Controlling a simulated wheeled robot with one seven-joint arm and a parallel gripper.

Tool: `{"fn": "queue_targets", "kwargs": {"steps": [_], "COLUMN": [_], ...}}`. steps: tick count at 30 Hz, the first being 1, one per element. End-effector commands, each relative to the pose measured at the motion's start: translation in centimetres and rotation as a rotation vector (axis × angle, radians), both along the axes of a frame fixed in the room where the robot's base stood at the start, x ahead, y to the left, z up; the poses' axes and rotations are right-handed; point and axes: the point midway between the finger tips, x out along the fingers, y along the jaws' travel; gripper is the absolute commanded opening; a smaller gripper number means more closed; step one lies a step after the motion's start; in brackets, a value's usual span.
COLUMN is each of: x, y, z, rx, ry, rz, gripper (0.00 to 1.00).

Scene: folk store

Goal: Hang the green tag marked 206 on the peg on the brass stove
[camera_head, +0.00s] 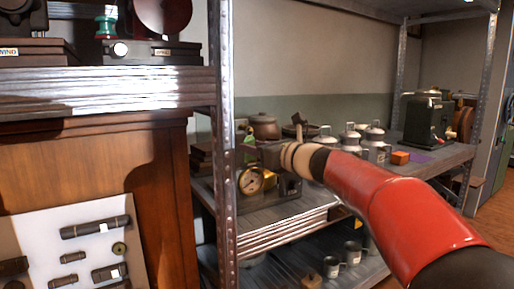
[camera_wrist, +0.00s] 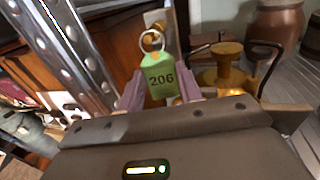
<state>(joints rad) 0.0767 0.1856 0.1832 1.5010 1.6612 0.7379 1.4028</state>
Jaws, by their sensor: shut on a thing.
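The green tag marked 206 (camera_wrist: 162,78) is upright between the two fingertips of my gripper (camera_wrist: 160,92) in the wrist view, with its metal ring (camera_wrist: 152,41) above the fingers. My gripper is shut on the tag. The brass stove (camera_wrist: 226,76) stands just beyond and to the right of the tag, apart from it in the picture. A small brassy knob shows behind the ring; I cannot tell whether it is the peg. In the head view a small green patch (camera_head: 249,139), likely the tag, shows by my gripper, which is mostly hidden there.
A metal shelf post (camera_head: 222,150) stands close left of my gripper. A round gauge (camera_head: 251,181) is just below it. A brown pot (camera_head: 264,127) and several metal canisters (camera_head: 375,136) crowd the shelf, with an orange block (camera_head: 400,158) to the right.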

Motion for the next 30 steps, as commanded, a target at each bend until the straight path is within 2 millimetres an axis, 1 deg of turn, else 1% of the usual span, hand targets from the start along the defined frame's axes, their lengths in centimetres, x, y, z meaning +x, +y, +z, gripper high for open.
{"fn": "queue_targets", "kwargs": {"steps": [14, 15, 20, 27, 30], "x": [-0.01, -0.01, -0.01, -0.02, -0.29], "y": [-0.01, -0.01, -0.01, -0.02, -0.37], "z": [0.03, 0.03, 0.03, 0.03, 0.05], "rx": [0.0, 0.0, 0.0, 0.0, 0.0], "ry": [0.0, 0.0, 0.0, 0.0, -0.001], "rz": [0.0, 0.0, 0.0, 0.0, -0.002], "gripper": [0.14, 0.39, 0.6, 0.6, 0.6]}}
